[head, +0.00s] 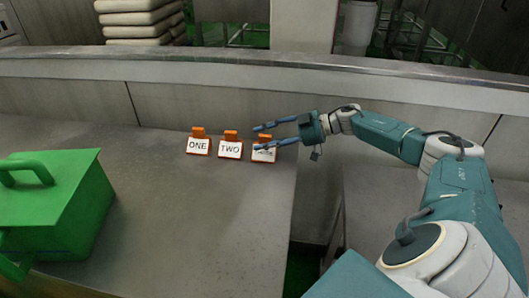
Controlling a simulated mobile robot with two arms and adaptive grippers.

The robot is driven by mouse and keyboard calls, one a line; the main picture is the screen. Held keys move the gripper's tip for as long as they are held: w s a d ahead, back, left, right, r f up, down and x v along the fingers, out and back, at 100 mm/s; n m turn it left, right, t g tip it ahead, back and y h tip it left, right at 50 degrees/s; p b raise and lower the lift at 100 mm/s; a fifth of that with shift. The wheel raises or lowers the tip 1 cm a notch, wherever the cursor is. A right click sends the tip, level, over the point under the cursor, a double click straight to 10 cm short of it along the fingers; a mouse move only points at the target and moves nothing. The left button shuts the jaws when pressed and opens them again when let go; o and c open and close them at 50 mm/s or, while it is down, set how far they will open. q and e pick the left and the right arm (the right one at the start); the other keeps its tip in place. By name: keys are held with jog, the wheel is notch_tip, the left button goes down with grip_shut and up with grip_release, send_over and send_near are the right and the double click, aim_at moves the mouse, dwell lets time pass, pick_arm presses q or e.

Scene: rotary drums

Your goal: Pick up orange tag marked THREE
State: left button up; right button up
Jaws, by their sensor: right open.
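The orange tag marked THREE (264,156) stands on the grey counter at the right end of a row of tags. Its white label is partly hidden by a finger of my right gripper. My right gripper (258,137) reaches in from the right, open, with its blue fingers pointing left at the tag's upper part. I cannot tell whether the fingers touch it. My left gripper is not in view.
Orange tags ONE (198,145) and TWO (230,149) stand close to the left of THREE. A green box with a handle (50,205) fills the counter's left front. A low wall (160,105) runs behind the tags. The counter (190,225) in front is clear; a gap lies at its right edge.

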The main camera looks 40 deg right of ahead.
grip_shut()
jog(key=shift+r, duration=0.1)
